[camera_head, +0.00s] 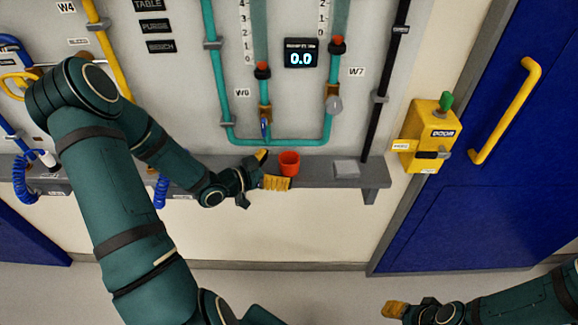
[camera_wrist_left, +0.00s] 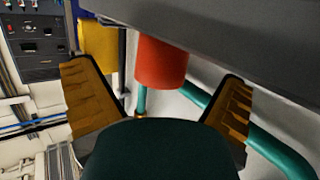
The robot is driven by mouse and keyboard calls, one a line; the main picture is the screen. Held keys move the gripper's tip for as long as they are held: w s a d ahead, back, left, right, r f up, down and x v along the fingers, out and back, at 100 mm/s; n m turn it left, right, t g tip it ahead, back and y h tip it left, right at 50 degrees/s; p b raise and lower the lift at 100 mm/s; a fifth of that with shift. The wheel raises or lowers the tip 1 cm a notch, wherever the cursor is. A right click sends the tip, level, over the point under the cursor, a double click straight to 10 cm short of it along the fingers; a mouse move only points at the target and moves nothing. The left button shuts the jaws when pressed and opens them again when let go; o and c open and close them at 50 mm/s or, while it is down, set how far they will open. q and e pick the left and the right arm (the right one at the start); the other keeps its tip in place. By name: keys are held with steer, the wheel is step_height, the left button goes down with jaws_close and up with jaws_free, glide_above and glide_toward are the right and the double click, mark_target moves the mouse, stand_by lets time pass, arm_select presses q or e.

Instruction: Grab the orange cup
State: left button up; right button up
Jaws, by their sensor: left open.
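The orange cup (camera_head: 289,163) stands on the grey shelf (camera_head: 318,178) along the wall. My left gripper (camera_head: 269,170) is just left of the cup, its yellow fingers spread apart and pointing toward it. In the left wrist view the cup (camera_wrist_left: 161,63) shows ahead, between the open fingers (camera_wrist_left: 158,88), with clear gaps on both sides. I cannot tell whether the fingertips reach past its near side. My right gripper (camera_head: 397,310) is low at the bottom right, far from the cup, and its finger opening cannot be made out.
A small grey block (camera_head: 346,168) lies on the shelf right of the cup. Teal pipes (camera_head: 275,141) run along the wall just behind it. A yellow door box (camera_head: 425,140) and a blue door (camera_head: 480,180) are farther right. Open floor lies below the shelf.

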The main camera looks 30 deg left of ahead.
mark_target(289, 163)
arm_select(q)
steer(key=x, duration=0.4)
steer(key=shift+w, duration=0.1)
steer(key=c, duration=1.2)
steer(key=shift+r, duration=0.1)
steer(key=shift+c, duration=0.2)
